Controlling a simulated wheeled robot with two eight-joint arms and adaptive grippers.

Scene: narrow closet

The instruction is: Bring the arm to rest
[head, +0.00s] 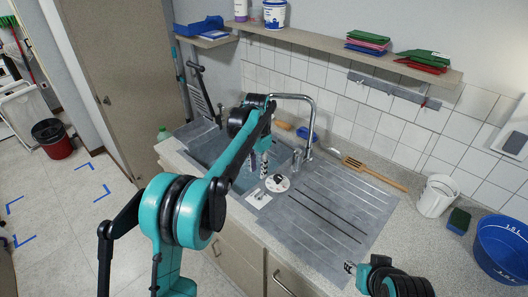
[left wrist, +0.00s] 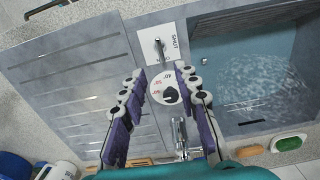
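My left gripper (head: 258,170) hangs over the divider between the sink basin (head: 215,149) and the ribbed drainboard (head: 325,212). In the left wrist view its two fingers (left wrist: 160,72) are spread apart, with nothing held between them. Below the gap lie a round white dial (left wrist: 165,90) with a black knob and a small lever on a white plate (left wrist: 161,46) marked SHUT. The dial (head: 277,183) and plate (head: 258,198) also show in the head view. My right gripper (head: 350,267) is at the bottom edge of the head view, over the counter's front; its fingers are mostly hidden.
A tall chrome faucet (head: 313,122) stands behind the basin, which holds water (left wrist: 260,72). A wooden spatula (head: 372,173), white pot (head: 437,196), sponge (head: 458,221) and blue bowl (head: 503,247) are on the right counter. A shelf (head: 330,42) runs above.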

